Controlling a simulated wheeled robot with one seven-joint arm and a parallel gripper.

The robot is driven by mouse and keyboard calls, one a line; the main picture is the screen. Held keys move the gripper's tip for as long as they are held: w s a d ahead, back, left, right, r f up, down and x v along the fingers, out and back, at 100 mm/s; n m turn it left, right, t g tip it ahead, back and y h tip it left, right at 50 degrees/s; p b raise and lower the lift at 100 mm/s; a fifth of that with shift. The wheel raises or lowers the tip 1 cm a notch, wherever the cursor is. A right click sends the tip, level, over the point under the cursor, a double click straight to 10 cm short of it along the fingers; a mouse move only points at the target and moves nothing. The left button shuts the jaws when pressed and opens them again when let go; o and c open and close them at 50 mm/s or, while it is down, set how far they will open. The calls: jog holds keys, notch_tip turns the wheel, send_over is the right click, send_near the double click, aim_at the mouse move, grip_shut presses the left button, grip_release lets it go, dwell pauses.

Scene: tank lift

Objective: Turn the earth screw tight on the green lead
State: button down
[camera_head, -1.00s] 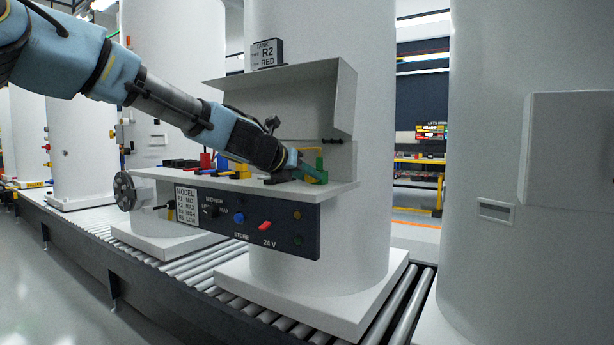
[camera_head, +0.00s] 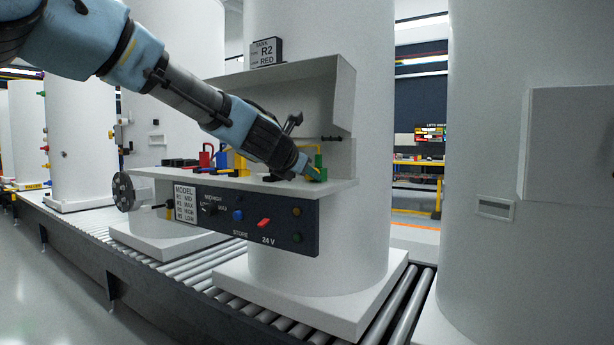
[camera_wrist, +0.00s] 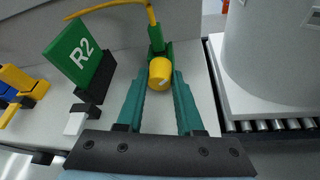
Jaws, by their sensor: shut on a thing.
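The earth screw has a yellow round head (camera_wrist: 160,74) with a pale mark on it. It sits between my gripper's (camera_wrist: 159,82) teal fingers in the wrist view. The fingers are shut on it, one on each side. A green block (camera_wrist: 161,49), seemingly the green lead's end, is just beyond the screw, with a yellow cable (camera_wrist: 108,6) arching from above it to the left. I cannot tell how far the screw is turned in. In the head view my gripper (camera_head: 313,172) points down to the right at the shelf's right end, beside a green piece (camera_head: 319,163).
A green R2 plate (camera_wrist: 78,55) on a black base stands left of my fingers. The white shelf (camera_head: 338,184) has a raised hood (camera_head: 345,90) close behind. Red and blue pieces (camera_head: 206,155) stand at left. A control panel (camera_head: 285,238) hangs below. A white tank (camera_head: 530,250) stands at right.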

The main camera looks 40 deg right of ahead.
jog(key=shift+t, duration=0.3)
dwell(0.4)
jog(key=c, duration=0.5)
grip_release()
jog(key=shift+m, duration=0.3)
jog(key=shift+c, duration=0.2)
jog(key=shift+s+a, duration=0.1)
jog(key=b+v, duration=0.5)
jog(key=v, duration=0.5)
jog(key=shift+a+r+b, duration=0.2)
jog(key=shift+a+b, duration=0.05)
jog(key=shift+b, duration=0.15)
